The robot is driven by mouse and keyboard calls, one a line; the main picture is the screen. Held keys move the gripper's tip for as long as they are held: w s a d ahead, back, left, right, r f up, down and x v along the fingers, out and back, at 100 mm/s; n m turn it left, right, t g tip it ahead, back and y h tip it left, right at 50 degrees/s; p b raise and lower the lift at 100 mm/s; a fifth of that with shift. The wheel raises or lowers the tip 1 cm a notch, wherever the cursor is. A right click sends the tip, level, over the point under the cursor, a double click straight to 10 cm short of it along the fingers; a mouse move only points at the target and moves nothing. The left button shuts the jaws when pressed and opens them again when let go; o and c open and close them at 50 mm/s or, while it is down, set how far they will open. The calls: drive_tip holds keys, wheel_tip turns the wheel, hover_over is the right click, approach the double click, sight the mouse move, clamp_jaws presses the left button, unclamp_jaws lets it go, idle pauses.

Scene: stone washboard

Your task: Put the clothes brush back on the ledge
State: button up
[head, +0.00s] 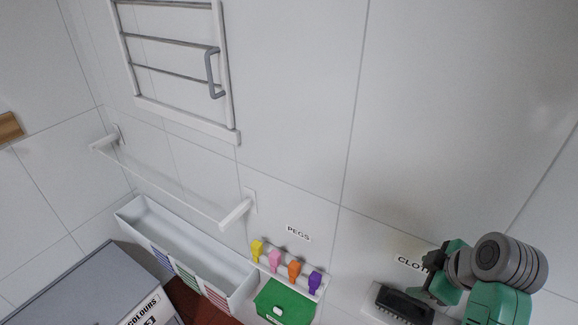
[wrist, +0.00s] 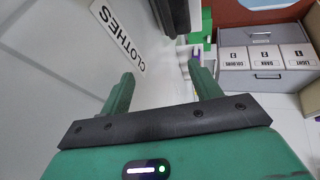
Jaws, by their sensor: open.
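The clothes brush (head: 403,304), dark with a ridged face, sits at the white ledge (head: 372,300) below the label starting "CLO" in the head view. I cannot tell from here how fully the ledge bears it. My gripper (head: 437,276) is just right of the brush, its green fingers apart. In the wrist view my gripper (wrist: 161,66) is open, with nothing between its fingertips. A dark bar, apparently the brush (wrist: 173,14), shows beyond the fingertips at the top edge, its upper part cut off. The "CLOTHES" label (wrist: 118,36) is on the wall to the left.
A peg rack (head: 288,268) with yellow, pink, orange and purple pegs is left of the brush, above a green box (head: 284,303). A white trough (head: 180,250), a rail (head: 165,185) and a wall rack (head: 180,70) are farther left. Grey labelled bins (wrist: 265,63) show in the wrist view.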

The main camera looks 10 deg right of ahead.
drive_tip(key=w+a+r+m+t+h, duration=0.2)
drive_tip(key=w+a+r+t, duration=0.4)
drive_tip(key=a+r, duration=0.5)
drive_tip(key=s+a+r+m+t, duration=0.1)
drive_tip(key=a+r+m+t, duration=0.35)
drive_tip(key=a+r, duration=0.95)
drive_tip(key=s+a+r+m+t+y, duration=0.1)
drive_tip(key=s+a+r+t, duration=0.35)
drive_tip(key=s+r, duration=0.3)
drive_tip(key=s+a+r+m+t, duration=0.1)
drive_tip(key=s+a+r+t, duration=0.35)
drive_tip(key=s+r, duration=0.3)
wheel_tip(320, 180, up, 12)
drive_tip(key=p, duration=1.1)
drive_tip(key=shift+w+f, duration=0.15)
drive_tip(key=shift+f, duration=0.05)
drive_tip(key=shift+a+m, duration=0.1)
drive_tip(key=shift+m, duration=0.15)
